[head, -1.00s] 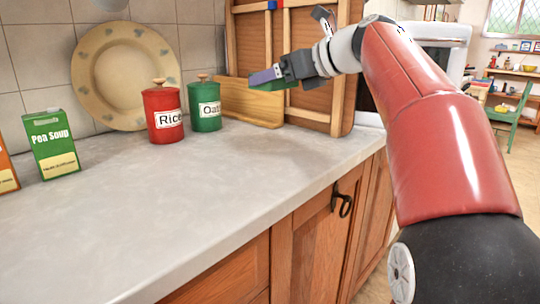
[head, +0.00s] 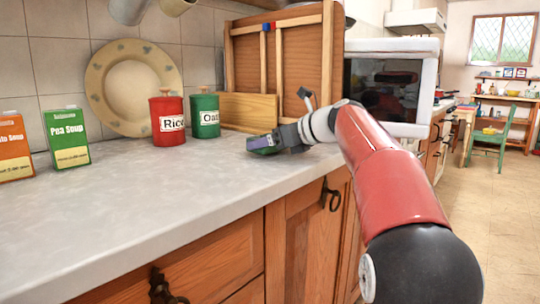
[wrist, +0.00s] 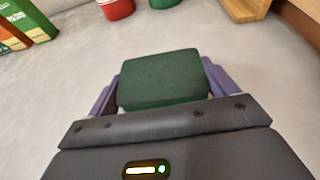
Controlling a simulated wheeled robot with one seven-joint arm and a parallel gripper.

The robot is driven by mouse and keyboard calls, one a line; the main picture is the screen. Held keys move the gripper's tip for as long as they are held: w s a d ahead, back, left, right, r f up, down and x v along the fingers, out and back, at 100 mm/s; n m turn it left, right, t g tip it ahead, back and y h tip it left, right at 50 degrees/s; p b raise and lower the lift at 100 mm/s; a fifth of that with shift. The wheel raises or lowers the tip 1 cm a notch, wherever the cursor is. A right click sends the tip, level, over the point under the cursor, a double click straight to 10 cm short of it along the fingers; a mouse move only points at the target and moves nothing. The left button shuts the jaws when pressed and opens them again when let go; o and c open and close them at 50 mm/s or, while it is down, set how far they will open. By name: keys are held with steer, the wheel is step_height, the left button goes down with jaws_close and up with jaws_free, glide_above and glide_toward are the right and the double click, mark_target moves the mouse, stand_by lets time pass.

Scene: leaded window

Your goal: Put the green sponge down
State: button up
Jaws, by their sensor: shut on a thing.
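The green sponge (wrist: 160,78) sits between the two purple fingers of my gripper (wrist: 160,85) in the wrist view. In the head view my gripper (head: 262,144) is low over the grey counter (head: 180,190), in front of the wooden rack. Only a little of the sponge's dark green shows there, beside a purple finger. My gripper is shut on the sponge. The sponge is at or just above the counter top; I cannot tell whether it touches.
A red Rice canister (head: 167,118) and a green Oats canister (head: 205,117) stand behind, left of my gripper. A Pea Soup box (head: 67,140) and an orange soup box (head: 14,148) stand far left. A plate (head: 132,85) leans on the wall. The counter's front is clear.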

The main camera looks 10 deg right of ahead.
steer(key=shift+f, duration=0.45)
steer(key=o, duration=1.1)
steer(key=shift+r, duration=0.15)
steer(key=shift+s+d+r, duration=0.15)
steer(key=shift+s+d, duration=0.05)
steer(key=p+v, duration=0.1)
steer(key=v, duration=1)
steer(key=shift+s+d, duration=0.1)
steer(key=shift+s, duration=0.1)
